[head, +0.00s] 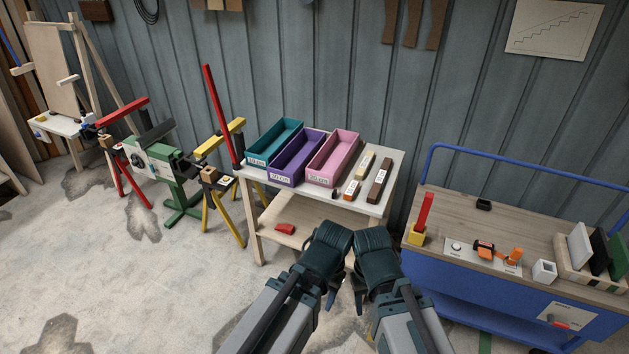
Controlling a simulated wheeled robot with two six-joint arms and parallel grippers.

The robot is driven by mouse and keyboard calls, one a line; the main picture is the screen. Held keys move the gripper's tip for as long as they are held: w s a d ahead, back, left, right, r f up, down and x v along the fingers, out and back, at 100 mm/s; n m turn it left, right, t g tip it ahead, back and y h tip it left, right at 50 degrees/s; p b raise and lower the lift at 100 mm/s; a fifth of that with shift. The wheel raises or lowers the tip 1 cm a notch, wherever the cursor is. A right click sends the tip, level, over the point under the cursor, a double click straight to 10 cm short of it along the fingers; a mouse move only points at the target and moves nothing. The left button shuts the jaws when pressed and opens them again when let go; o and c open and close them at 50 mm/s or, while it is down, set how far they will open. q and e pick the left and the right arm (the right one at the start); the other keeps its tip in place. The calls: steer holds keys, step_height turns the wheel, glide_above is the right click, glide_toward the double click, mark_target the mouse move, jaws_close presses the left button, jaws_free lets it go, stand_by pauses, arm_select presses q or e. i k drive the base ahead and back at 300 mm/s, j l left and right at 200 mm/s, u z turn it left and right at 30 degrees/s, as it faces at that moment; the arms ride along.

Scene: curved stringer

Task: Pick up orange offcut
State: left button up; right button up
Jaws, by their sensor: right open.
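Short wood pieces lie at the right of the small table's top: a cream piece (365,162), a dark brown piece (379,180) and a small tan-orange piece with a white label (352,188). The tan-orange one may be the orange offcut, but I cannot tell for sure. My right gripper (361,300) is open, below and in front of the table, apart from the pieces. My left gripper (329,300) is close beside it at the left; its jaws are too small and dark to judge. Neither gripper touches a piece.
Teal (273,141), purple (297,157) and pink (333,157) bins stand on the table (393,164). A red block (285,229) lies on its lower shelf. A blue cart (470,304) with tools stands at the right. Coloured stands are at the left.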

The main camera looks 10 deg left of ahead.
mark_target(349, 194)
steer(key=i+l+z, duration=0.15)
steer(key=i+l, duration=0.25)
steer(key=l, duration=0.25)
steer(key=i+l+z, duration=0.2)
steer(key=i+l, duration=0.2)
steer(key=l, duration=0.2)
